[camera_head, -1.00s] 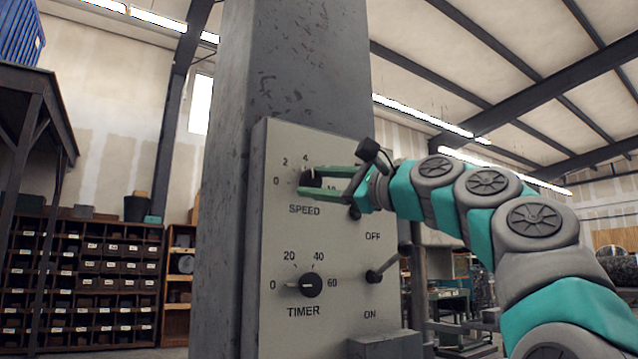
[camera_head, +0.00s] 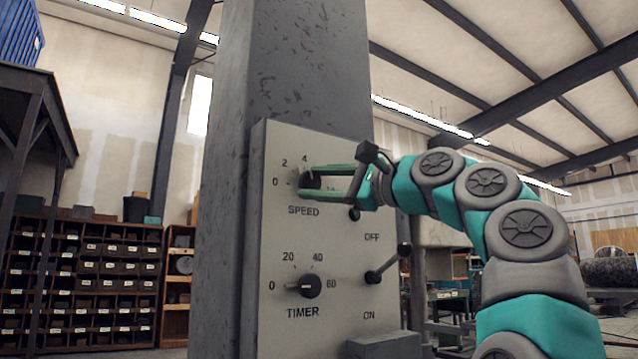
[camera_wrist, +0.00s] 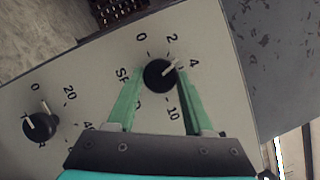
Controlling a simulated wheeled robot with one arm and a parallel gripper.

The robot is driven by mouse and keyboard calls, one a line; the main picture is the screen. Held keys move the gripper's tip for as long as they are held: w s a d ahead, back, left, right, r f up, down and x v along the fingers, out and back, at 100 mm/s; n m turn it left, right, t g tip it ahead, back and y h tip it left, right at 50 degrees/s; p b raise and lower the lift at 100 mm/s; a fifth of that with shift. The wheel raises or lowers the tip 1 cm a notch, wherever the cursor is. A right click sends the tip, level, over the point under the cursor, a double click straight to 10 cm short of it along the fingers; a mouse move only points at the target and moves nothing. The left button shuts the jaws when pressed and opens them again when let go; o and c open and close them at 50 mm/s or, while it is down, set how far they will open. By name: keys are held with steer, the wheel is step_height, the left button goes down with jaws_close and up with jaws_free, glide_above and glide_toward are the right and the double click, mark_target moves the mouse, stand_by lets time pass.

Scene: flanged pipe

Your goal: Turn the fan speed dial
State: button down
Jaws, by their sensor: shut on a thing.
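The fan speed dial (camera_head: 312,180) is a round black knob with a pale pointer line, on the upper part of a grey control panel (camera_head: 335,235). It also shows in the wrist view (camera_wrist: 157,77), where its pointer lies between the 2 and 4 marks, closer to 4. My gripper (camera_head: 303,182) has two green fingers, one on each side of the dial, and is shut on it. In the head view the fingers and wrist hide part of the scale. In the wrist view both fingers (camera_wrist: 160,90) flank the knob.
The timer dial (camera_head: 310,286) sits below on the same panel, its pointer toward 0. A lever switch (camera_head: 375,276) lies to its right, between the OFF and ON labels. The panel is fixed to a tall grey column (camera_head: 292,70). Shelving (camera_head: 85,280) stands back left.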

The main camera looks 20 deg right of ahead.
steer(key=shift+a, duration=0.1)
stand_by(0.4)
steer(key=shift+c, duration=1.5)
jaws_free()
steer(key=shift+s, duration=0.1)
steer(key=b+v, duration=0.1)
steer(key=v, duration=0.6)
steer(key=shift+s+d, duration=0.25)
